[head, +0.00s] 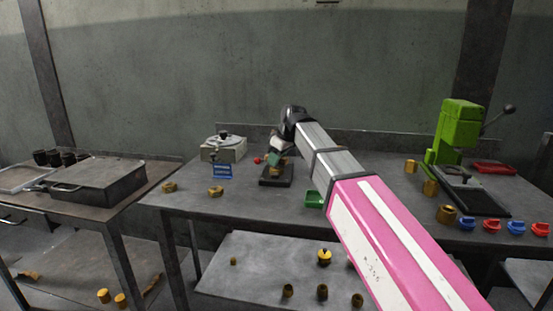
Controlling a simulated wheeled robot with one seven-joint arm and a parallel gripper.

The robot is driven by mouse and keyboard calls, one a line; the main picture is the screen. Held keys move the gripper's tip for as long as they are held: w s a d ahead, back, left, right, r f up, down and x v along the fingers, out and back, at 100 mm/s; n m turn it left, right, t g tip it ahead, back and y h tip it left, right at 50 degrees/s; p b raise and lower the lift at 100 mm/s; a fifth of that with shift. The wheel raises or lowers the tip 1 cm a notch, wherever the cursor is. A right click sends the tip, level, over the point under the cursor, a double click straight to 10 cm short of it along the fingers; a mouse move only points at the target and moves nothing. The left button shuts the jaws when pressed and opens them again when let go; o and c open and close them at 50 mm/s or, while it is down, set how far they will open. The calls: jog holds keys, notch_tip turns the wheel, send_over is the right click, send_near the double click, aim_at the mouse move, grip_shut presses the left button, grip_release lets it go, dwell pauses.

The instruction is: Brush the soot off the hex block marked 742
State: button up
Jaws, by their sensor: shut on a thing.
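My gripper (276,151) is at the far end of my outstretched arm, pointing down over a small dark stand (277,182) on the middle table. It is shut on a small, partly hidden thing, which could be a brush. Something green shows at its fingertips. A brass-coloured piece (272,173) shows just below, on or over the stand; I cannot tell whether the held thing touches it. A red ball knob (257,160) sticks out left of the stand. No number 742 is readable on any block.
A grey round-topped device (223,148) and a blue sign (221,170) stand left of the stand. A green press (459,135) stands right, near brass pieces (446,214) and coloured cups (491,226). A green container (314,199) sits beside my arm. Lower shelf (258,272) holds several brass pieces.

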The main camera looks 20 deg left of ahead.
jog(key=shift+f, duration=0.5)
dwell(0.6)
jog(key=shift+w+a+r, duration=0.1)
jog(key=shift+w+a, duration=0.1)
jog(key=shift+a, duration=0.7)
jog(key=shift+s+d, duration=0.25)
jog(key=shift+d, duration=0.65)
jog(key=shift+s+d, duration=0.2)
jog(key=shift+d, duration=0.7)
jog(key=shift+a, duration=0.15)
jog(key=shift+w+a, duration=0.25)
jog(key=shift+a, duration=0.6)
jog(key=shift+w+a, duration=0.2)
jog(key=shift+a, duration=0.6)
